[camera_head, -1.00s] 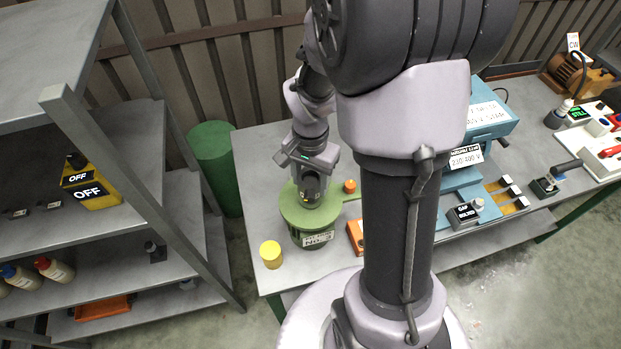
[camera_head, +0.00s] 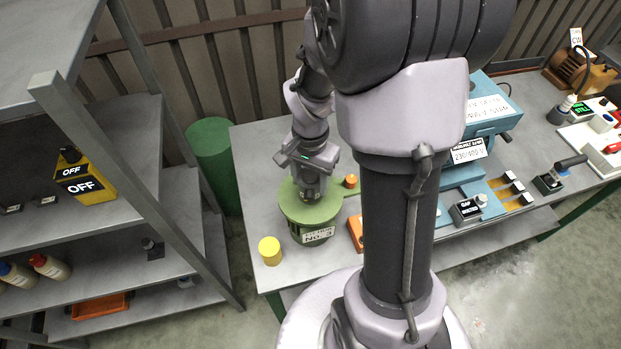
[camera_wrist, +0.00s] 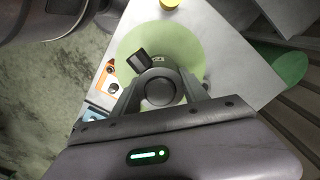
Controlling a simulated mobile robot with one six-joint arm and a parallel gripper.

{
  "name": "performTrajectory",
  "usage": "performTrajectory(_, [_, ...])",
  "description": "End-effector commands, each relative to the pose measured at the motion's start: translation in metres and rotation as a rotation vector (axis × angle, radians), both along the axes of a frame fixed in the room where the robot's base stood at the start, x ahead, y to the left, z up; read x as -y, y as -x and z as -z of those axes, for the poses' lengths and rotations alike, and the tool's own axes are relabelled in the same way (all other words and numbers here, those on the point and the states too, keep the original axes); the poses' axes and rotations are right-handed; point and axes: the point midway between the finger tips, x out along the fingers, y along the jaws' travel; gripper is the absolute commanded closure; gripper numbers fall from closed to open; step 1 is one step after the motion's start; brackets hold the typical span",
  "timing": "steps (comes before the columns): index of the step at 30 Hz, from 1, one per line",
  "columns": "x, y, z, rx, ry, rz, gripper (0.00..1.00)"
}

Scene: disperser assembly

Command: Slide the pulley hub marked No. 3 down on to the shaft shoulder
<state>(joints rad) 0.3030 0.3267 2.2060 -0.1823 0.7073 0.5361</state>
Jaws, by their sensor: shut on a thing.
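The pulley hub (camera_wrist: 157,86) is a grey round piece with a ring-shaped top, held between my gripper's fingers in the wrist view. A small pale mark sits on its far side, too small to read surely. My gripper (camera_head: 308,194) is shut on the hub, over the green round housing (camera_head: 292,205) with a white label on its front. The housing's flat green top (camera_wrist: 193,47) spreads under the hub in the wrist view. The shaft and its shoulder are hidden beneath the hub and gripper. I cannot tell whether the hub touches the shoulder.
A yellow cylinder (camera_head: 270,251) stands at the table's front left corner. An orange piece (camera_head: 355,232) and a blue machine (camera_head: 487,120) are to the right. A grey shelf rack (camera_head: 160,215) stands left of the table, with a green drum (camera_head: 214,160) behind.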

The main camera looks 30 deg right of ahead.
Motion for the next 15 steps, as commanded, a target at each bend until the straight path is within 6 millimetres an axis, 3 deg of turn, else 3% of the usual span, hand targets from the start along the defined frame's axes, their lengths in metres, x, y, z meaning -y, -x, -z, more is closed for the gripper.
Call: performTrajectory(15, [0.000,0.000,0.013,0.001,0.000,0.000,1.00])
